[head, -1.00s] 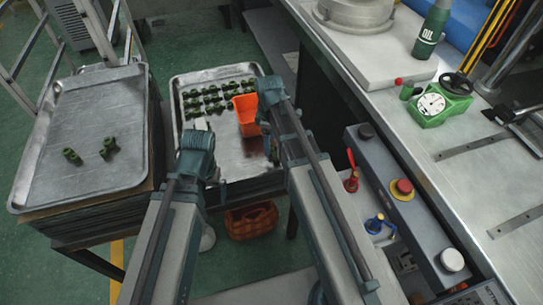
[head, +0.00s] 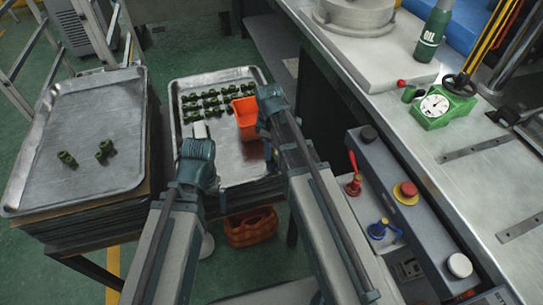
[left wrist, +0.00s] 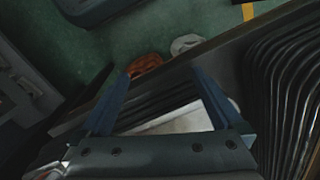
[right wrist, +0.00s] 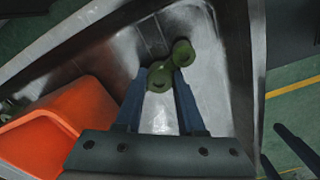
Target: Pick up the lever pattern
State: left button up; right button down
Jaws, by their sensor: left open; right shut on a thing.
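A dark green lever pattern (right wrist: 161,75) with rounded ends is between the fingertips of my right gripper (right wrist: 160,84) in the right wrist view. The gripper is shut on it, over the bare part of the middle metal tray (right wrist: 205,100). In the head view my right arm hides this piece and the fingers. Several similar green patterns (head: 215,96) lie in rows at the back of the middle tray. My left gripper (left wrist: 160,78) is open and empty in the left wrist view, beside the stacked trays. Its fingers are hidden in the head view.
An orange bin (head: 246,118) stands on the middle tray, left of my right gripper; it also shows in the right wrist view (right wrist: 65,125). A left tray (head: 95,115) holds a few green pieces. An orange-brown basket (head: 251,226) sits below. A control panel (head: 385,190) and metal bench (head: 475,165) are at right.

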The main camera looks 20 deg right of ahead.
pick_arm(q)
notch_tip(320, 180, up, 10)
jog(key=p, duration=1)
pick_arm(e)
notch_tip(320, 180, up, 10)
